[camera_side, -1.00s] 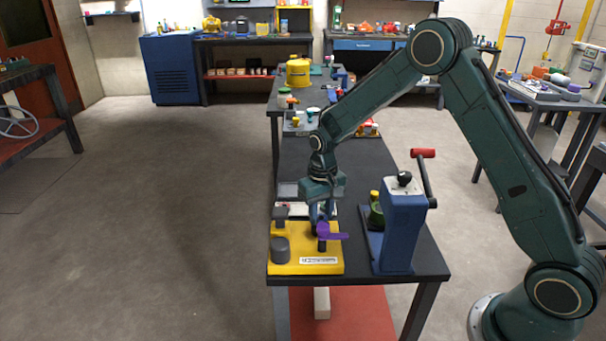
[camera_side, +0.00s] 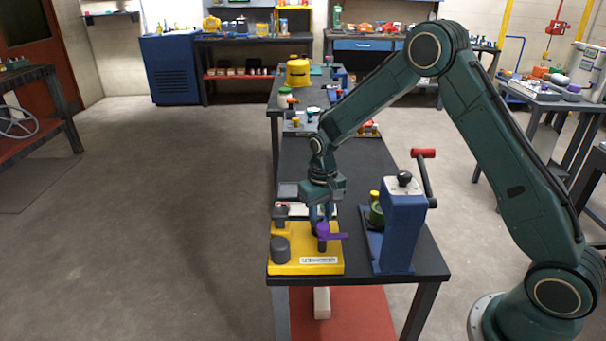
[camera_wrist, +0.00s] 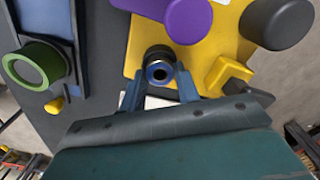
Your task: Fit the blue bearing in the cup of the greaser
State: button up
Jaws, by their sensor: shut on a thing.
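My gripper (camera_wrist: 157,93) is shut on the blue bearing (camera_wrist: 158,73), a small ring with a blue face and a dark hole, in the wrist view. In the side view my gripper (camera_side: 321,216) points down at the back of the yellow base (camera_side: 290,265), behind the purple lever (camera_side: 326,231). The bearing is hidden there, and its exact height over the base cannot be told. A blue stand (camera_side: 402,230) with a red-handled lever is to the right. Its green round cup (camera_wrist: 36,66) is at the left of the wrist view, apart from the bearing. I take this stand as the greaser.
The yellow base carries a grey cylinder (camera_side: 280,249) and a dark post close to my gripper. The purple lever (camera_wrist: 187,20) also stands close to the bearing. Small items lie farther back along the dark bench (camera_side: 365,170). Bare bench shows behind the blue stand.

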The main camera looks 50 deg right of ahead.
jog(key=shift+f, duration=0.1)
dwell(0.8)
jog(key=o, duration=0.9)
jog(key=shift+o, duration=0.2)
jog(key=shift+r, duration=0.2)
jog(key=shift+r, duration=3.05)
jog(key=shift+r, duration=0.1)
